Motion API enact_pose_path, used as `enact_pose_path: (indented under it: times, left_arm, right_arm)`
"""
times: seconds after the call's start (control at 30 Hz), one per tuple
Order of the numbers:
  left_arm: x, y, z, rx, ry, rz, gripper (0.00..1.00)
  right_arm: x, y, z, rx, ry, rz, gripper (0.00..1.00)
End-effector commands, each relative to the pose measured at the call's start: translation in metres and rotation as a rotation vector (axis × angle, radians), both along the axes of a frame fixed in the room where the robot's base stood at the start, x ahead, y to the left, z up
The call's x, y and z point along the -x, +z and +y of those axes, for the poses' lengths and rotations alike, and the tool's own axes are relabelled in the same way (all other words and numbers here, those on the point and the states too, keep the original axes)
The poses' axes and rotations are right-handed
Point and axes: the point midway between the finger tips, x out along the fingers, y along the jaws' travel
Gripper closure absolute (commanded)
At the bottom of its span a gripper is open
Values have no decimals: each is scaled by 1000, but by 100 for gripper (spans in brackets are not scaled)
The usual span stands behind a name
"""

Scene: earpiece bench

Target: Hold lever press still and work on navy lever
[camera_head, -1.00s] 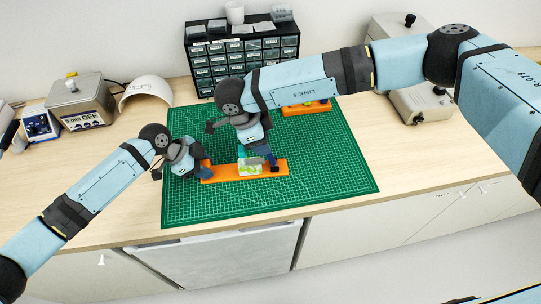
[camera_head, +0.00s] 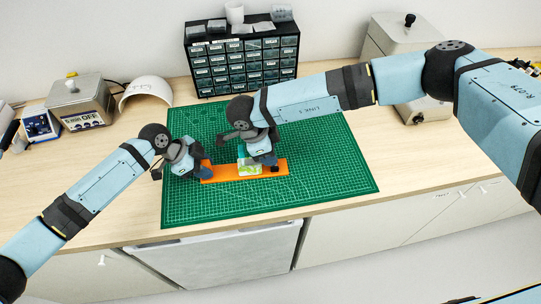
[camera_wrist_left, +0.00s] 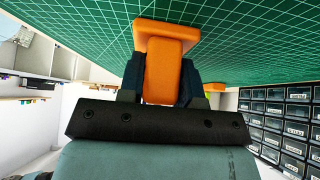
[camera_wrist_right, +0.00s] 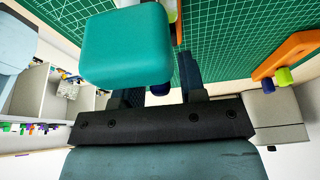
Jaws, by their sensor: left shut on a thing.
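The lever press has a long orange base (camera_head: 225,172) lying on the green mat, with a pale green-and-white patch in its middle. My left gripper (camera_head: 203,170) is at its left end. In the left wrist view, my left gripper's fingers are shut on an orange block (camera_wrist_left: 162,70) of the press. My right gripper (camera_head: 268,163) is low over the right part of the press. A small navy piece (camera_wrist_right: 160,89), perhaps the navy lever, shows between the apparently open fingers; contact cannot be told.
A drawer cabinet (camera_head: 240,62) stands behind. A grey box (camera_head: 75,100) and white curved shell (camera_head: 146,92) are at left. The mat's front right is clear.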

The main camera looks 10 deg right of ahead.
Motion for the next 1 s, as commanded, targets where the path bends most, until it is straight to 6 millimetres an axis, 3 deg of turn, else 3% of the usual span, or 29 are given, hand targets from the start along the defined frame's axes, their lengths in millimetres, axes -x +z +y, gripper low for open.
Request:
enact_pose_path:
  times: [0.03, 0.17, 0.33, 0.63, 1.0]
  left_arm:
    - [2, -4, 0, -3, -1, 4, 100]
    - [2, -4, 0, -3, -1, 4, 100]
    - [2, -4, 0, -3, -1, 4, 100]
    - [2, -4, 0, -2, -1, 5, 100]
    - [2, -3, 0, -2, -3, 4, 100]
  right_arm:
    - [0, -1, 0, 0, 0, 0, 73]
    - [0, -1, 0, 0, 0, 0, 100]
    - [0, -1, -3, -30, -2, 0, 100]
    - [2, -2, -17, -266, -1, -14, 100]
    - [2, -3, -19, -288, 0, -15, 100]
